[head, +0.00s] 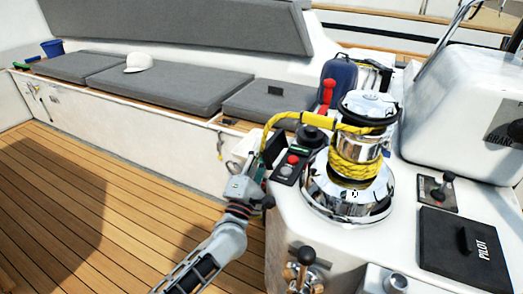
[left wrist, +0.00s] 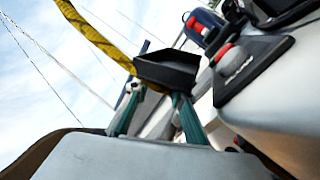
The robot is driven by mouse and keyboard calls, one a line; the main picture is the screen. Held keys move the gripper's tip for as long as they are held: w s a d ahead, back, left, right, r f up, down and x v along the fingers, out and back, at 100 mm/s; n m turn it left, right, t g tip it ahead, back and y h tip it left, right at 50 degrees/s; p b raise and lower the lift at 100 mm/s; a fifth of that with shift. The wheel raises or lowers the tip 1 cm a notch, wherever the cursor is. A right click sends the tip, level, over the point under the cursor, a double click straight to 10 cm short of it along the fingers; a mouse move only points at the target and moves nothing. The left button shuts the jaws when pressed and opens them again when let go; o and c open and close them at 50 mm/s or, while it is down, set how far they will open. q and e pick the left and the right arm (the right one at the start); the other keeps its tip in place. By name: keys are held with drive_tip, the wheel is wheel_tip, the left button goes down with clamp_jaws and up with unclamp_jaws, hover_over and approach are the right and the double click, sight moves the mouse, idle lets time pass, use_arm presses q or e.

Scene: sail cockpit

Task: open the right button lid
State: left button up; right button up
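A small control panel (head: 283,173) with an uncovered red button (head: 293,159) sits on the white console left of the winch. The panel and its red button (left wrist: 225,52) also show in the left wrist view. A black, shallow, box-like piece that looks like a button lid (left wrist: 168,68) is at my left fingertips, apart from that panel in the picture. My left gripper (left wrist: 156,100) has its two teal fingers spread; the black piece hides the tips, so contact is unclear. In the head view the left gripper (head: 255,160) is beside the panel's left edge. My right gripper is not in view.
A chrome winch (head: 345,195) wrapped with yellow rope (head: 358,165) stands right of the panel. A red handle (head: 327,95) rises behind it. A black PILOT cover (head: 465,248) lies at right. Cushioned benches (head: 170,85) line the back; the wooden floor (head: 90,200) at left is clear.

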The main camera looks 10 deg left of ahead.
use_arm(q)
drive_tip(key=v, duration=1.2)
idle(0.4)
